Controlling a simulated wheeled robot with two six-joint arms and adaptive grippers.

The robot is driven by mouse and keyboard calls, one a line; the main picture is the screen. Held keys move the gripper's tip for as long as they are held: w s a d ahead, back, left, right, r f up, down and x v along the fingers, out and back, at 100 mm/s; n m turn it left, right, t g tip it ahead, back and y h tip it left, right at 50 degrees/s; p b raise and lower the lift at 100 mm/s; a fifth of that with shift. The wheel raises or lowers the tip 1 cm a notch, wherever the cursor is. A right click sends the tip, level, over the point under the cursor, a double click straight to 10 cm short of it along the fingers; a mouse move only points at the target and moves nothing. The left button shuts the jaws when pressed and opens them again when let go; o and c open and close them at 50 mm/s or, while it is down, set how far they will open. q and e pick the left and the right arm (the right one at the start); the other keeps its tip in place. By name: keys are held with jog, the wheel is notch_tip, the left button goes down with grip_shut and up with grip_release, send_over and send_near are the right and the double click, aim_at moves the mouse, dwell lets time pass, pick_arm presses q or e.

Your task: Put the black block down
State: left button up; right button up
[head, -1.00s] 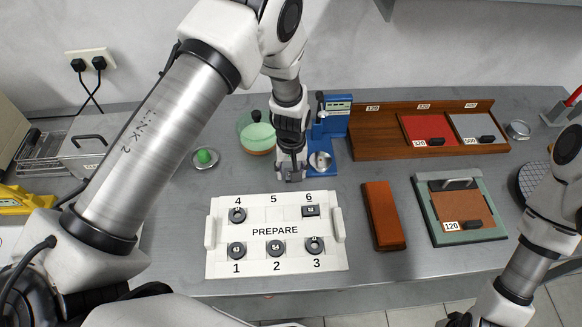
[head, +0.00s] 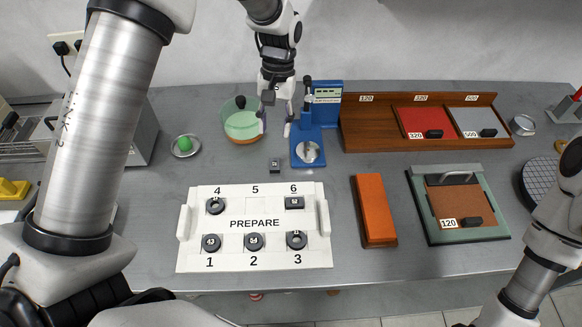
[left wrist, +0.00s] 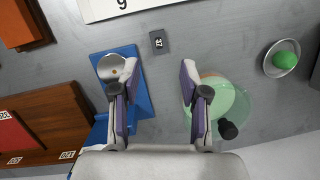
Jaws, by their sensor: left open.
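The black block (head: 275,166) is a small dark block with a pale label on top. My right gripper is out of view; only part of the right arm shows.
The blue press (head: 318,138) stands close on the right of the left gripper, and a green bowl (head: 242,124) on its left. A dish with a green ball (head: 184,144) is farther left. An orange brick (head: 374,210) and a green-framed plate (head: 467,235) lie right of the tray.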

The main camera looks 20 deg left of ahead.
pick_arm(q)
jog(key=b, duration=0.1)
send_near(275, 164)
jog(key=shift+w+d+f+n, duration=0.3)
jog(key=shift+w+f, duration=0.25)
jog(key=shift+f, duration=0.2)
jog(key=shift+h, duration=0.4)
jog(key=s+a+f, duration=0.1)
jog(key=s+a+f+p, duration=0.1)
jog(key=shift+s+f, duration=0.15)
jog(key=shift+s, duration=0.15)
jog(key=f, duration=0.1)
jog(key=d+f+p, duration=0.1)
jog(key=f, duration=0.2)
jog(key=shift+d, duration=0.4)
jog(key=shift+a+f, duration=0.1)
jog(key=shift+f, duration=0.15)
jog(key=shift+s+a, duration=0.25)
jog(key=shift+a, duration=0.05)
jog(key=shift+c, duration=1)
jog(key=shift+r, duration=0.1)
jog(key=c, duration=0.6)
jog(key=shift+d, duration=0.25)
grip_shut()
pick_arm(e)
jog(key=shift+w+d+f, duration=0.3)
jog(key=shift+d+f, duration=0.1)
